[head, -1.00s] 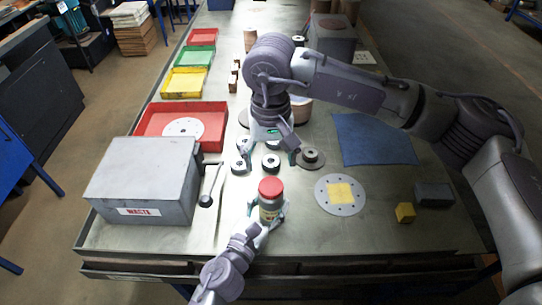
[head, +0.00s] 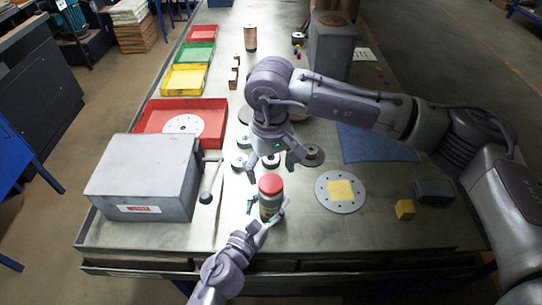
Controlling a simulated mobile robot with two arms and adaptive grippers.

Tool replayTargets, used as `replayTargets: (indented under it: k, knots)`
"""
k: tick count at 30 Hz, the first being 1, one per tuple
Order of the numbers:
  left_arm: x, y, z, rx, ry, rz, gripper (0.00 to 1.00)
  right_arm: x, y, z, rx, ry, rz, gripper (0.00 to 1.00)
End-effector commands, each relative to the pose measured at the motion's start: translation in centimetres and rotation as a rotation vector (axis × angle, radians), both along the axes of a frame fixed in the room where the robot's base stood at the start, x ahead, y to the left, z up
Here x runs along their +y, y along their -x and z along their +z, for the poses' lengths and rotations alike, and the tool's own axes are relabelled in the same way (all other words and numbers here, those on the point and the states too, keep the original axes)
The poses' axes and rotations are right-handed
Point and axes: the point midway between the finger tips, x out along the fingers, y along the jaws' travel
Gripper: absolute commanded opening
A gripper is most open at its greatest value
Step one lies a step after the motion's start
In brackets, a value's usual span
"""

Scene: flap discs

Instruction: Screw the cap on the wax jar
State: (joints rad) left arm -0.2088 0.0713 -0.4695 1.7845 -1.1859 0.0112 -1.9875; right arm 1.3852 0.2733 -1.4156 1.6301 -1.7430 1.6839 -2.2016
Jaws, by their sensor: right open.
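The wax jar (head: 269,208) stands upright near the front of the bench, a dark jar with a yellowish label. A red cap (head: 271,185) sits on its top; I cannot tell how tight it is. My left gripper (head: 267,208) comes from the front edge, with one finger on each side of the jar's body. I cannot tell whether both fingers touch it. My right gripper (head: 272,167) is open and empty, pointing down just above and behind the cap, with its fingers spread.
A grey metal box (head: 140,177) stands left, beside a red tray (head: 150,118). A holed disc with a yellow square (head: 327,205), a yellow cube (head: 405,209) and a dark block (head: 434,190) lie right. Several small discs lie behind the jar. A blue cloth (head: 365,145) lies further back.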

Motion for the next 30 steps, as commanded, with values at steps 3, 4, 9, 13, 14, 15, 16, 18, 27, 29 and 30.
replayTargets:
  k: [3, 4, 9, 13, 14, 15, 16, 18, 27, 29, 30]
  knots:
    - [0.0, 0.0, 0.1, -0.001, 0.0, 0.0, 0.0, 0.0, 0.0, -1.8, 0.002, 0.001, 0.0, 0.77]
    - [0.0, 0.0, 0.1, -0.001, 0.0, 0.0, 0.0, 0.0, 0.0, -2.1, 0.002, 0.0, 0.0, 0.77]
    - [0.0, 0.0, 0.1, -0.001, 0.0, 0.0, 0.0, 0.0, 0.0, -3.3, 0.001, 0.0, 0.0, 0.77]
    - [0.0, 0.0, 0.1, -0.001, 0.0, 0.0, 0.0, 0.0, 0.0, -3.6, 0.0, 0.0, 0.0, 0.77]
    - [0.0, 0.0, 0.1, -0.001, 0.0, 0.0, 0.0, 0.0, 0.0, -3.6, 0.0, 0.0, 0.0, 0.77]
    - [0.0, 0.0, 0.1, -0.001, 0.0, 0.0, 0.0, 0.0, 0.0, -3.6, 0.0, 0.0, 0.0, 0.77]
    - [0.0, 0.0, 0.1, -0.001, 0.0, 0.0, 0.0, 0.0, 0.0, -3.6, 0.0, 0.0, 0.0, 0.77]
    - [0.0, 0.0, 0.1, -0.001, 0.0, 0.0, 0.0, 0.0, 0.0, -3.6, 0.0, 0.0, 0.0, 0.77]
    - [0.0, 0.0, 0.1, -0.001, 0.0, 0.0, 0.0, 0.0, 0.0, -3.5, 0.0, 0.0, 0.0, 0.31]
    - [0.0, 0.0, 0.1, -0.001, 0.0, 0.0, 0.0, 0.0, 0.0, -3.5, 0.0, 0.0, 0.0, 0.21]
    - [0.0, 0.0, 0.1, -0.001, 0.0, 0.0, 0.0, 0.0, 0.0, -3.5, 0.0, 0.001, 0.0, 0.15]
